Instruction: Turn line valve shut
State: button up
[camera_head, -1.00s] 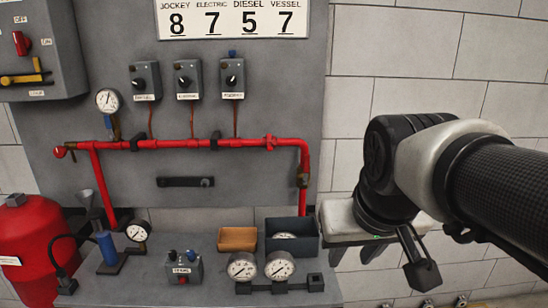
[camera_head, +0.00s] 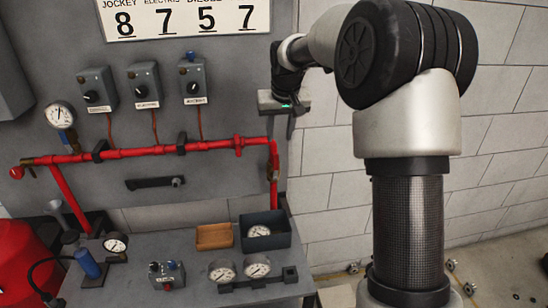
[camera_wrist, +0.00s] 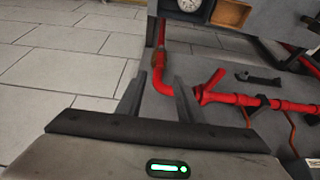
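A red horizontal pipe (camera_head: 128,153) runs across the grey panel and bends down at its right end. A small red valve (camera_head: 239,146) sits on the pipe near that bend, its handle crossing the pipe. The wrist view shows the red valve handle (camera_wrist: 213,79) just right of my fingers. My gripper (camera_head: 281,126) is at the panel's right edge, near the pipe bend and apart from the valve. In the wrist view my gripper (camera_wrist: 157,84) has its two fingers spread, with nothing held and the pipe bend seen between them.
A brass-coloured fitting (camera_head: 272,170) is on the pipe's vertical run. A red handle (camera_head: 17,172) is at the pipe's left end. Control boxes (camera_head: 145,86) hang above the pipe. The bench (camera_head: 190,293) below holds gauges, a tan tray (camera_head: 214,237) and a dark box (camera_head: 265,218).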

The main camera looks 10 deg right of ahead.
aim_at(276, 159)
jog(key=p+x, duration=0.1)
jog(key=x, duration=1.4)
jog(key=shift+f, duration=0.25)
grip_shut()
